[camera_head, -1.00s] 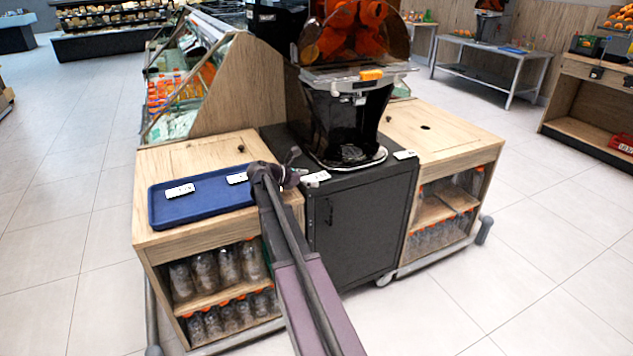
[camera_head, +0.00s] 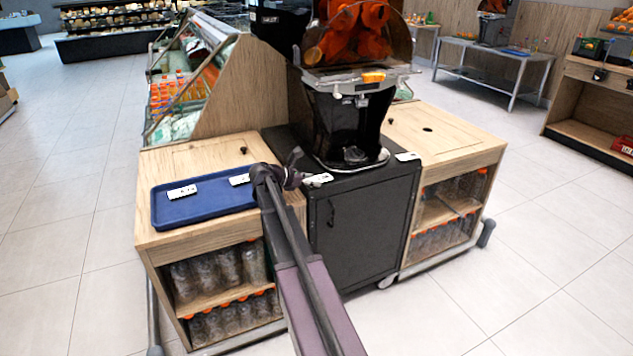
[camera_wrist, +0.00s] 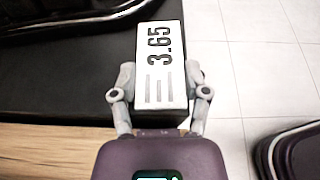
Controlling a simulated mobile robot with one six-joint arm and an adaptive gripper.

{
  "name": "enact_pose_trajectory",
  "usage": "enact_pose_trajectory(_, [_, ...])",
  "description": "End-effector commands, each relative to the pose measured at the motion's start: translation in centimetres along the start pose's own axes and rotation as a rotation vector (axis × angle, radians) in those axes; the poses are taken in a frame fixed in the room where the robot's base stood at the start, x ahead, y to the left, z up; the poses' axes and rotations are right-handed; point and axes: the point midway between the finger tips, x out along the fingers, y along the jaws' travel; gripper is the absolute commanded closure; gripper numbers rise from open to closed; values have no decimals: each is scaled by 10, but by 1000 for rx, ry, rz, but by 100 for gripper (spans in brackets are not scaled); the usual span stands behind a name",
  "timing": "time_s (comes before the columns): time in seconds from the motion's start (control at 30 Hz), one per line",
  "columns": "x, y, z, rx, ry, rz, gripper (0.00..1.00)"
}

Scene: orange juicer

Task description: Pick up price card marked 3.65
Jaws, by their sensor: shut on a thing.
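The white price card marked 3.65 (camera_wrist: 160,58) is upright in the wrist view, between the two fingers of my gripper (camera_wrist: 160,92). The fingers are shut on its two sides. In the head view the card (camera_head: 318,179) shows at the tip of my gripper (camera_head: 303,179), over the front left part of the black cabinet top. From these views I cannot tell whether the card touches the cabinet top.
A blue tray (camera_head: 215,207) with two white cards lies on the left wooden counter (camera_head: 160,238). The juicer (camera_head: 348,120) stands behind on the black cabinet (camera_head: 362,225). Another white card (camera_head: 407,156) lies at the cabinet's right edge. Open floor lies in front.

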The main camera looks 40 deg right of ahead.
Motion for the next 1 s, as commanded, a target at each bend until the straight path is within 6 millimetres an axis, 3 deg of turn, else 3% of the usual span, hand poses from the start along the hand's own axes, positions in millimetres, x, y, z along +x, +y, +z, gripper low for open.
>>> enact_pose_trajectory(0.37, [-4, 0, 9, 0, 1, 0, 80])
enact_pose_trajectory(0.73, [-15, 0, 37, 0, 1, 0, 80])
enact_pose_trajectory(1.0, [-20, -67, 37, 1, 1, -1, 80])
